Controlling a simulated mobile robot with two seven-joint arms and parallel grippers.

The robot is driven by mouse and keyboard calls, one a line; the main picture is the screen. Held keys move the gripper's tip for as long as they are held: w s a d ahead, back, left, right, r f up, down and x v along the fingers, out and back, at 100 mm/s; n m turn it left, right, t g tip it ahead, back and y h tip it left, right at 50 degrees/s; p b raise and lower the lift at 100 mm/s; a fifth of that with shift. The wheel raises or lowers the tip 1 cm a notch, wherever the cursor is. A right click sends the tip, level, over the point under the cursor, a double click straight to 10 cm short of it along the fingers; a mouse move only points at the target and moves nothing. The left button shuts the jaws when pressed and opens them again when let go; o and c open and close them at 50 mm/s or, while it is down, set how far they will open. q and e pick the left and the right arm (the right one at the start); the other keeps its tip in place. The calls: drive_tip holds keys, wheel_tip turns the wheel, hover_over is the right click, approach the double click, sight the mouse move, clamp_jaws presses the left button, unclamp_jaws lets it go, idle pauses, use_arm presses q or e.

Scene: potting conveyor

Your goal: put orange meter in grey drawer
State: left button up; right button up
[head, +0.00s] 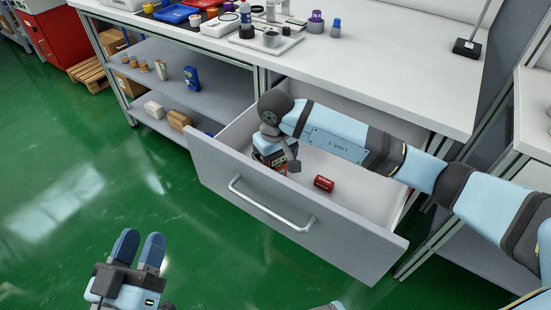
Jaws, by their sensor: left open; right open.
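The grey drawer (265,210) is pulled open under the white workbench, with a bar handle on its front. My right arm reaches in from the right, and its gripper (279,166) points down inside the drawer near the left end. The gripper is open. A small orange and dark object, seemingly the orange meter (262,160), shows at the gripper's fingers, partly hidden by it; I cannot tell whether they touch. My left gripper (139,247) is open and empty above the green floor at the lower left, fingers pointing up.
A small red object (324,183) lies on the drawer floor, right of my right gripper. The benchtop (375,75) carries trays, bottles and small parts at its left and a dark-based stand (467,47) at its right. Shelves (220,88) with boxes stand left of the drawer.

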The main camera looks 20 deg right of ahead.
drive_tip(key=shift+r, duration=0.25)
wheel_tip(320, 180, up, 11)
drive_tip(key=p, duration=0.5)
drive_tip(key=shift+f, duration=0.15)
use_arm(q)
drive_tip(key=s+a+f+g+y, duration=0.1)
drive_tip(key=a+f+g+y, duration=0.2)
drive_tip(key=f, duration=0.6)
drive_tip(key=shift+s+a+g+y, duration=0.15)
drive_tip(key=shift+a+g+y, duration=0.2)
drive_tip(key=shift+g+y, duration=0.25)
use_arm(e)
drive_tip(key=shift+r, duration=0.6)
use_arm(q)
drive_tip(key=shift+f, duration=0.1)
